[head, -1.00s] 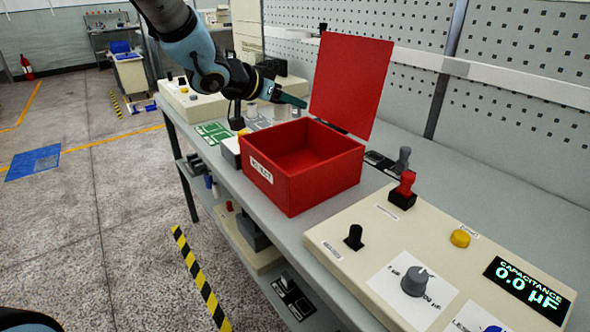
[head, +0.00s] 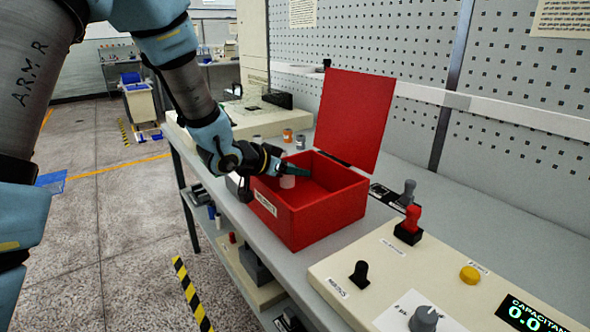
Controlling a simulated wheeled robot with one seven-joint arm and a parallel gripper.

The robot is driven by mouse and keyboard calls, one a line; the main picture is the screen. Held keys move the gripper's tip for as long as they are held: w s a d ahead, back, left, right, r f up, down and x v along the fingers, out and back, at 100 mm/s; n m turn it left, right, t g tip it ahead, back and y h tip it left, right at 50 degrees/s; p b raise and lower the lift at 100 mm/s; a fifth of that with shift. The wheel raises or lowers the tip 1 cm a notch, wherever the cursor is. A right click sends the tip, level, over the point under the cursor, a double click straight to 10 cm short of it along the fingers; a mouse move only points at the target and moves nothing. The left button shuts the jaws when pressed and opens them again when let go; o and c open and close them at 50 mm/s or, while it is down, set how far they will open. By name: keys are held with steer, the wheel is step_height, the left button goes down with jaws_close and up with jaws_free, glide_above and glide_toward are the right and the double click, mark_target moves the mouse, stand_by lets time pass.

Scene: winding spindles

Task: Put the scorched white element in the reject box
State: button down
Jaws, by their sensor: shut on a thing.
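The red reject box (head: 318,228) stands on the grey bench with its lid raised at the back and a white label on its front. My gripper (head: 296,171) is over the left part of the box opening. It is shut on a small pale, whitish cylinder (head: 288,181), held upright at or just inside the opening. Its lower end is not clearly visible, so I cannot tell whether it touches the box. Any scorch marks on it are too small to tell.
A beige panel (head: 350,279) with knobs and a capacitance display is at the front right. Small cylinders (head: 288,135) stand behind the box. The open lid (head: 355,118) rises behind the opening. A pegboard wall runs along the back.

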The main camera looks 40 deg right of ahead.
steer(key=shift+f, duration=0.5)
steer(key=shift+f+b, duration=0.1)
steer(key=shift+b, duration=0.25)
steer(key=shift+c, duration=1.9)
jaws_free()
steer(key=shift+r+p, duration=0.4)
steer(key=shift+r, duration=0.05)
step_height(320, 180, up, 6)
glide_above(262, 184)
steer(key=shift+b, duration=0.4)
steer(key=shift+w, duration=0.1)
